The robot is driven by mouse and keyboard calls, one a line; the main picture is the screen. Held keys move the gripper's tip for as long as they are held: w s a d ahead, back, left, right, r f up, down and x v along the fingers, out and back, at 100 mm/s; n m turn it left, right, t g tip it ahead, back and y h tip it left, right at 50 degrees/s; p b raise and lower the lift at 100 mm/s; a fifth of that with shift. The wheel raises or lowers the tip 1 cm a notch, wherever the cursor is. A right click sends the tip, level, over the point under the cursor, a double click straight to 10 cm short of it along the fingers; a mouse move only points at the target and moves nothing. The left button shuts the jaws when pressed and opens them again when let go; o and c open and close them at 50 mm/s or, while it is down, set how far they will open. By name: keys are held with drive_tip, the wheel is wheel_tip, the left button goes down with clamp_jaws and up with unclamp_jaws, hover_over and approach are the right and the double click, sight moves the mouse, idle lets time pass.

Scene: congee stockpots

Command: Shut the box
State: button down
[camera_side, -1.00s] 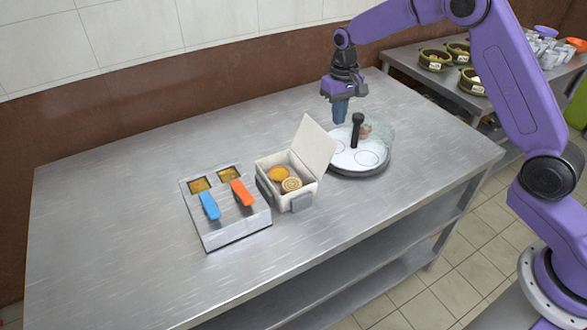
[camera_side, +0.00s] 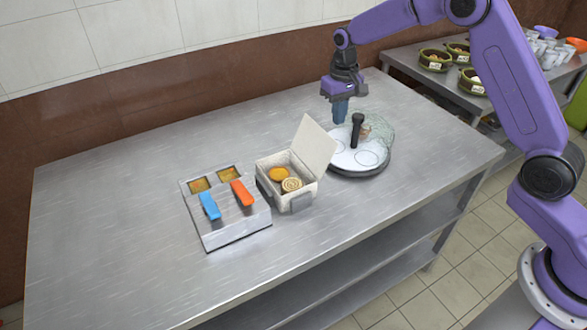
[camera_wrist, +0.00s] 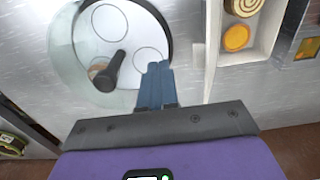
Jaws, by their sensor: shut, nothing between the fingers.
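The white box (camera_side: 292,194) stands on the steel table with its lid (camera_side: 314,147) raised and tilted toward the right. Inside the box are a yellow round item (camera_side: 279,174) and a spiral-topped round item (camera_side: 292,184). My gripper (camera_side: 339,119) is shut and empty, in the air behind the lid, near the round white tray. In the wrist view the shut blue fingers (camera_wrist: 158,80) point toward the gap between the round tray and the box, whose inside (camera_wrist: 262,40) shows at the top right. The lid is hard to make out there.
A round white tray (camera_side: 342,158) with a black upright handle (camera_side: 357,130) and a clear glass-like cover (camera_side: 381,133) stands close right of the box. A steel holder (camera_side: 226,226) with blue (camera_side: 210,206) and orange (camera_side: 243,193) handles stands left. The table's left part is clear.

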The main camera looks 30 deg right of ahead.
drive_tip(key=shift+f, duration=0.1)
drive_tip(key=shift+f, duration=2.1)
drive_tip(key=shift+a, duration=0.15)
drive_tip(key=shift+a, duration=4.4)
wheel_tip(320, 180, up, 7)
